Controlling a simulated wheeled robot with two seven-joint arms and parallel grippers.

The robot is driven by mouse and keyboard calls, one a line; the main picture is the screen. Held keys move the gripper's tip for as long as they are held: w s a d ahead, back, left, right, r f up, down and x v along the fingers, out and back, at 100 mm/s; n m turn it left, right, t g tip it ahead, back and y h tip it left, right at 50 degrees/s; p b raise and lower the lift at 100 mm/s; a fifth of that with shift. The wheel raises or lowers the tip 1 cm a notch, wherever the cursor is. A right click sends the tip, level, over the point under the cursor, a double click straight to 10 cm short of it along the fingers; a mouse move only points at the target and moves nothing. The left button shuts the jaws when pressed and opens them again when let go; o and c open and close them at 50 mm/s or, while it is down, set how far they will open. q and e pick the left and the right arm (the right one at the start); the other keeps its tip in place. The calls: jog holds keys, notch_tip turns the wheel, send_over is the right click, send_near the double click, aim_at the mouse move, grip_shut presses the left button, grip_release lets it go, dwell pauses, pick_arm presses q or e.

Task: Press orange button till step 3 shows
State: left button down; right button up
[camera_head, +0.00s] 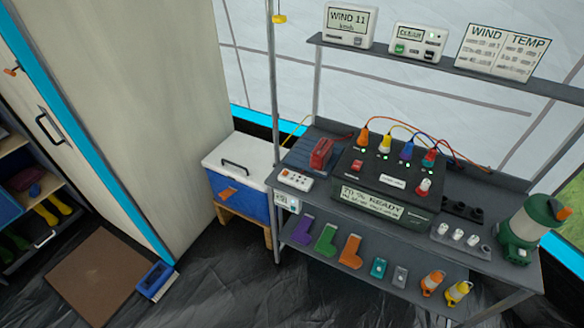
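No gripper of mine shows in this view. A small white control box (295,179) with a few small coloured buttons, some reddish or orange, lies at the left front of the workbench. Which button is the orange one is too small to tell. A black device (385,181) stands mid-bench with coloured plugs, green lights and a red switch. Its front display (372,203) seems to read "70 % READY". I see no "step 3" on any display.
The grey workbench (460,222) has a red-topped item (321,152) at left and a green-and-white lantern (533,228) at right. A lower shelf (372,262) holds coloured items. A blue-and-white cooler (241,176) stands left of the bench. Dark floor lies in front.

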jog(key=shift+c, duration=0.5)
grip_shut()
jog(key=shift+a, duration=0.25)
jog(key=shift+d, duration=0.2)
dwell(0.7)
